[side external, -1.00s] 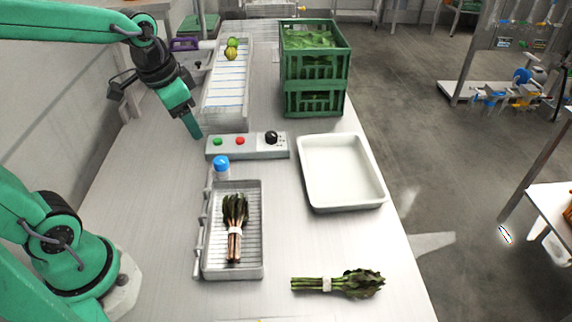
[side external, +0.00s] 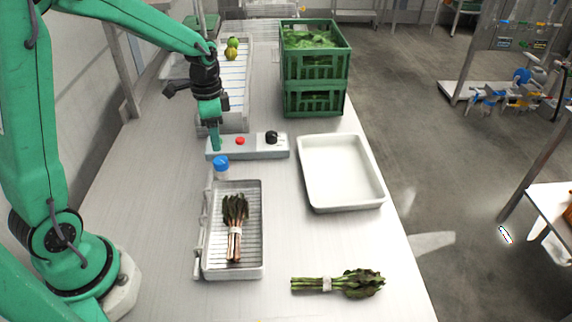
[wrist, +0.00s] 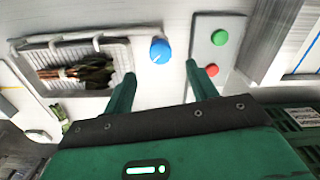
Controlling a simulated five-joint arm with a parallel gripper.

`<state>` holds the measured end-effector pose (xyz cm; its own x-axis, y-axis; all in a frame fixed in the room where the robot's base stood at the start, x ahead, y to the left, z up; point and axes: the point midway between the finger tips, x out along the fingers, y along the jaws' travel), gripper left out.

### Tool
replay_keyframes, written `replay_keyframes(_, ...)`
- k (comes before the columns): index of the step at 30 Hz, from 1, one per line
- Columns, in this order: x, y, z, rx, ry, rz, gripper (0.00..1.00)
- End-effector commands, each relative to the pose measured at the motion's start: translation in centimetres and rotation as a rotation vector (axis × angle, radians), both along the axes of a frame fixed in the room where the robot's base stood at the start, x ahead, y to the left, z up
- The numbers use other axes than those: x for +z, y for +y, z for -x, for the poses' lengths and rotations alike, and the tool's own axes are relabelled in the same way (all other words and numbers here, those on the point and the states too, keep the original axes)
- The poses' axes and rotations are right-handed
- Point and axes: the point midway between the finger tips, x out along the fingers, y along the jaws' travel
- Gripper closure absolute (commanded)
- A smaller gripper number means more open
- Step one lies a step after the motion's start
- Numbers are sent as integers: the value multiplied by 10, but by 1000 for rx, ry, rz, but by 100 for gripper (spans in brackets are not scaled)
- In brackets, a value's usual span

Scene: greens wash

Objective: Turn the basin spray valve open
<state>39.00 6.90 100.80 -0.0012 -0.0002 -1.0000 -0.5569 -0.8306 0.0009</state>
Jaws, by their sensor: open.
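The basin spray valve has a round blue knob (side external: 221,162) on a pale body at the far left corner of the wire-floored wash basin (side external: 253,271). In the wrist view the blue knob (wrist: 159,50) lies ahead of the gap between my fingers and shows a light pointer mark. My gripper (side external: 215,144) points down, open and empty, above the left end of the control box, just beyond the knob. In the wrist view the fingers of my gripper (wrist: 161,72) are spread, apart from the knob. A tied bunch of dark greens (side external: 235,213) lies in the basin.
The control box (side external: 256,154) has a red button and a black dial; its green button (wrist: 220,38) shows in the wrist view. An empty white tray (side external: 341,170) stands right. Another bunch (side external: 338,283) lies in front. Green crates (side external: 315,72) stand behind.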

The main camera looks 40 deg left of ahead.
Motion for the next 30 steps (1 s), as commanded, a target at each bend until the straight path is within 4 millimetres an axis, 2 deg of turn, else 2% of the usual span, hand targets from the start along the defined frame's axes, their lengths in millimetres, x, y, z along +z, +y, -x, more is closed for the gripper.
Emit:
replay_keyframes(11, -10, 0, 0, 0, 1, 0, 43)
replay_keyframes(24, -61, 0, 0, 1, 1, 0, 43)
replay_keyframes(30, -75, 0, 0, 1, 0, 0, 43)
